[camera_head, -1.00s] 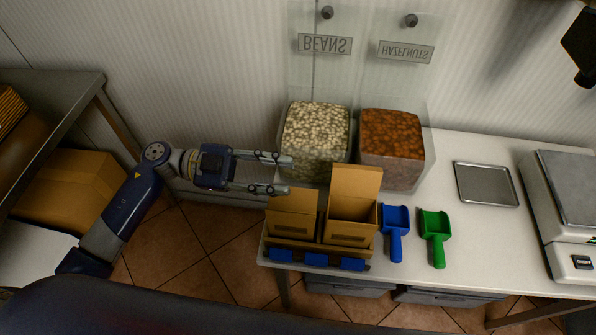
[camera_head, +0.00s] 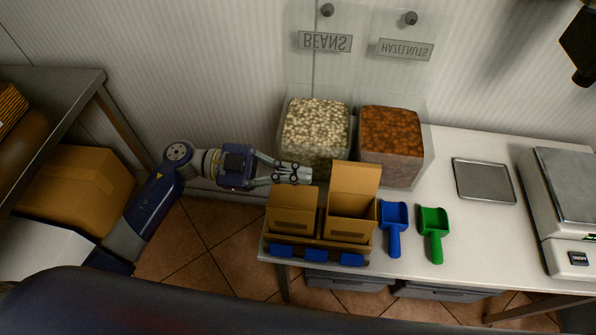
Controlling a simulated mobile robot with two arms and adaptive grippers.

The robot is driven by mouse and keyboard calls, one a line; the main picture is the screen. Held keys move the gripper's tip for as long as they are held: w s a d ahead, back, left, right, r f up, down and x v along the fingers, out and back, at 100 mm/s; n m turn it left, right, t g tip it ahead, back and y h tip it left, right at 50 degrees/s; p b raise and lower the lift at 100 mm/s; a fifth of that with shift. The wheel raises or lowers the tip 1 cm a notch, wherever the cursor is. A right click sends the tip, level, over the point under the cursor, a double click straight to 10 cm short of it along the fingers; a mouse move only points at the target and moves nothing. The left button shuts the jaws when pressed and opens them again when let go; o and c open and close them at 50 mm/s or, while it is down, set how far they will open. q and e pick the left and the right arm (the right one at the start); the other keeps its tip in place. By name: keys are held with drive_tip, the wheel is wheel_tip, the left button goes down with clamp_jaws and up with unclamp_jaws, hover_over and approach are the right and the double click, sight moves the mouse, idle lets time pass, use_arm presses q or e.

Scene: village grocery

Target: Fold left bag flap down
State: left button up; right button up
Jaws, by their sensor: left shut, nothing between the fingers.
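The left bag (camera_head: 291,221) is a brown box-like bag at the table's left front. Its flap (camera_head: 293,194) shows at the back of its top and rises less high than the right bag's flap (camera_head: 355,178), which stands up. My left gripper (camera_head: 306,174) comes in from the left, just behind and above the left bag's flap. Its fingers are together and empty. I cannot tell whether the fingertips touch the flap. My right gripper is not in view.
The right bag (camera_head: 349,229) stands close beside the left one in a holder with blue parts (camera_head: 316,255). Bean (camera_head: 316,128) and hazelnut (camera_head: 391,135) dispensers stand behind. Blue (camera_head: 394,219) and green (camera_head: 434,224) scoops, a metal tray (camera_head: 484,181) and a scale (camera_head: 572,187) lie to the right.

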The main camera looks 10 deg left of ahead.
use_arm(q)
drive_tip(key=o, duration=0.7)
drive_tip(key=shift+o, duration=0.2)
drive_tip(key=a, duration=1.2)
